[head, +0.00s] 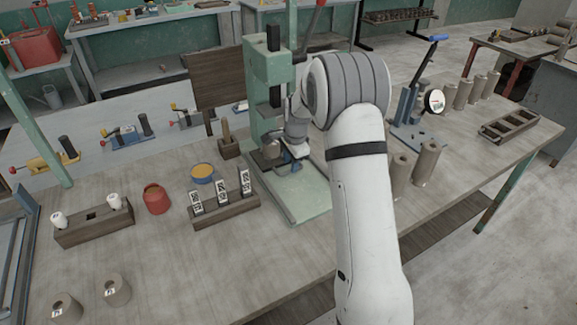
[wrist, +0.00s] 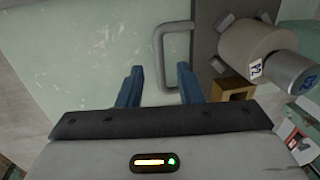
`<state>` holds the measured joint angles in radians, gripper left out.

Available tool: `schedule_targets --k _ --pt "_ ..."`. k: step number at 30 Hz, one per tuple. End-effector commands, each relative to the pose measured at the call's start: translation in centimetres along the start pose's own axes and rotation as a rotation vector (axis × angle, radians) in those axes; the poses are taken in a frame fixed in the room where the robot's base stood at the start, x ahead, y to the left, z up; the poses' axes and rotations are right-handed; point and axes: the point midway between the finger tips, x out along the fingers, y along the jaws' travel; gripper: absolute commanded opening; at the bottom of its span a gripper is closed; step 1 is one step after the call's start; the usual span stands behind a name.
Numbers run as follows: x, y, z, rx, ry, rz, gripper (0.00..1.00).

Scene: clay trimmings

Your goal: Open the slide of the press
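The green press (head: 268,75) stands on the bench, partly hidden by my arm. In the wrist view its grey slide (wrist: 205,45) carries a U-shaped metal handle (wrist: 159,55) on its left side. A beige clay cylinder (wrist: 246,45) with a white tag is over the slide, with a grey metal cylinder (wrist: 288,76) close to it. My gripper (wrist: 158,70) is open, its two blue fingers apart. The handle's bar shows between the fingertips; I cannot tell whether they touch it. In the head view my gripper (head: 290,163) is low over the press base.
The pale green press base (head: 305,200) has bare room around it. A wooden block with tags (head: 225,212), a red pot (head: 157,199) and a blue-yellow tin (head: 202,173) stand to its left. Beige cylinders (head: 427,163) stand right of my arm.

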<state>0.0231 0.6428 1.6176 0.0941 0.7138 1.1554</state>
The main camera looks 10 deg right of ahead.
Motion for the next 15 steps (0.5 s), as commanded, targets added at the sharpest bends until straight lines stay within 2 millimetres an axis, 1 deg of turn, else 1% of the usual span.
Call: schedule_targets --k 1,3,6,9,15 --pt "0.7 0.0 0.1 0.000 -0.001 0.003 0.33" --pt "1.5 0.0 0.0 -0.001 -0.001 0.002 0.33" --pt "2.3 0.0 0.1 -0.001 -0.001 0.001 0.33" --pt "2.6 0.0 0.1 -0.001 -0.001 0.000 0.33" --pt "2.7 0.0 0.1 -0.002 0.000 -0.001 0.33"
